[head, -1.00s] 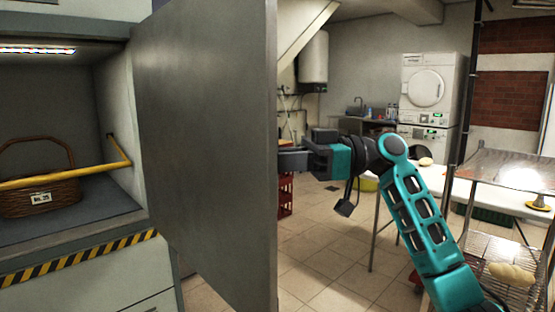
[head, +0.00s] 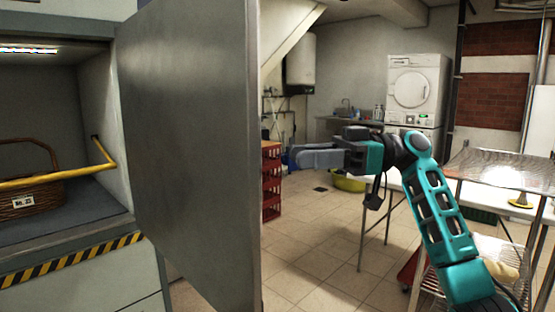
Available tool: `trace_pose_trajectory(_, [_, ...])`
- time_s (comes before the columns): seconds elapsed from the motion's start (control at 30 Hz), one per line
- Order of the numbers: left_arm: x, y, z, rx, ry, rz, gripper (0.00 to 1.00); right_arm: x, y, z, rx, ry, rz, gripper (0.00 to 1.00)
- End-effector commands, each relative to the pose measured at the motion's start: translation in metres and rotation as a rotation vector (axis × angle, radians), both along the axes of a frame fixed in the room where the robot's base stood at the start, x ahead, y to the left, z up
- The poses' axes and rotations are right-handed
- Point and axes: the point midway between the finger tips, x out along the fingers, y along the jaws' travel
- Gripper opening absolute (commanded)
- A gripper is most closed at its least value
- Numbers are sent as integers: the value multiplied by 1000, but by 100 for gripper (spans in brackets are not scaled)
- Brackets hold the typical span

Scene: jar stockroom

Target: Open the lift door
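The lift door (head: 190,150) is a grey metal panel. It stands swung wide open, jutting out toward me, with the lift compartment (head: 85,215) exposed at the left. My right gripper (head: 298,156) is to the right of the door's free edge, with a small gap between them. Its two grey fingers point left toward the door, look parted and hold nothing. The door's handle is not visible from this side. My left gripper is out of view.
Inside the lift, a wicker basket (head: 30,190) sits behind a yellow bar (head: 75,174). Red stacked crates (head: 271,185) and a yellow bowl (head: 348,182) are beyond the door. A wire rack (head: 490,170) stands at the right. Tiled floor is clear between.

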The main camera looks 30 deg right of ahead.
Motion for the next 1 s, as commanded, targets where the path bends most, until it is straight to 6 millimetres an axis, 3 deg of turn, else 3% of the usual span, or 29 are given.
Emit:
trace_pose_trajectory(0.1, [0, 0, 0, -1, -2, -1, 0, -5, -23, 0, 0, 2, -3, 34])
trace_pose_trajectory(0.3, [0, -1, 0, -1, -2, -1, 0, -11, -43, 0, 1, 0, 0, 34])
trace_pose_trajectory(0.9, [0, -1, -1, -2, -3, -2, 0, -12, -47, 0, 1, 0, 0, 34])
trace_pose_trajectory(1.0, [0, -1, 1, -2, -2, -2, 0, -6, -44, -8, -3, 27, -15, 34])
